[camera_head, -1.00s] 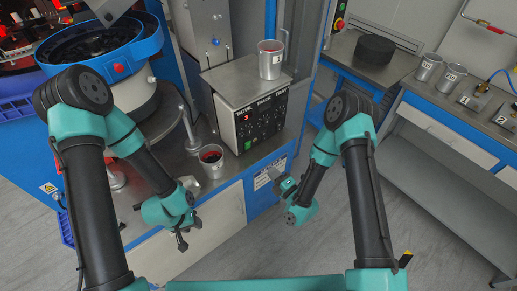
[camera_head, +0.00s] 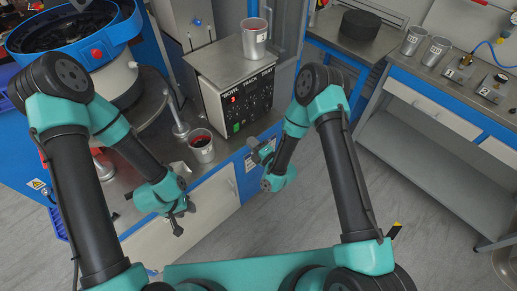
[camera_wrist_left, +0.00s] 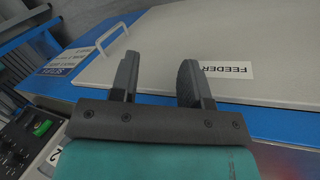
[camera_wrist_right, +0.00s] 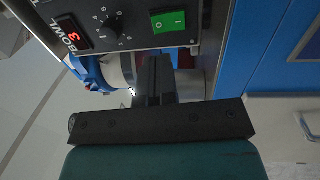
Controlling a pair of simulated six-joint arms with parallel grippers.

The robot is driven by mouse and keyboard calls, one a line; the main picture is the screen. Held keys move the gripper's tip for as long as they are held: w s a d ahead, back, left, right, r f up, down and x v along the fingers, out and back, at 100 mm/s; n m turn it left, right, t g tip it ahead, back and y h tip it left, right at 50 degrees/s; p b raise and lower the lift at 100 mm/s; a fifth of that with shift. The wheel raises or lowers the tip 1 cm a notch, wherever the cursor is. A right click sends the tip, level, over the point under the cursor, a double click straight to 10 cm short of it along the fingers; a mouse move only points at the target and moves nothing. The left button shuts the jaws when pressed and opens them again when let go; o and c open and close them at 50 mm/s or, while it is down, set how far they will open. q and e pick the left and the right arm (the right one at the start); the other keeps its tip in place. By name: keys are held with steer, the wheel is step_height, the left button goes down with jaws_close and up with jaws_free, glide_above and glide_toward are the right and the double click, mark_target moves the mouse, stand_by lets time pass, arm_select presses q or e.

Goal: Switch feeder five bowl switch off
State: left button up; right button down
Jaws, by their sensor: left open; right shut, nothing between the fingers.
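A grey control box (camera_head: 208,97) with a black front lettered BOWL TRACK TRAY stands on the steel bench, its red display reading 3. A bright green rocker switch (camera_wrist_right: 168,21) marked O and I is low on its front, also small in the head view (camera_head: 237,127). I cannot tell which side is pressed. My right gripper (camera_head: 258,150) is shut and empty, near the box's lower right; in its wrist view the fingers (camera_wrist_right: 155,62) point up just below the switch, with a gap. My left gripper (camera_head: 181,220) is open and empty before the cabinet; its fingers show (camera_wrist_left: 158,82).
A metal cup with red contents (camera_head: 201,147) stands left of the box, another cup (camera_head: 254,38) on top. A bowl feeder (camera_head: 70,35) is at the left. A panel lettered FEEDER (camera_wrist_left: 260,40) is near my left fingers.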

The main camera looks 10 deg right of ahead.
mark_target(237, 126)
steer(key=x, duration=0.7)
steer(key=shift+w+a, duration=0.1)
steer(key=shift+w, duration=0.05)
arm_select(q)
steer(key=shift+a, duration=0.1)
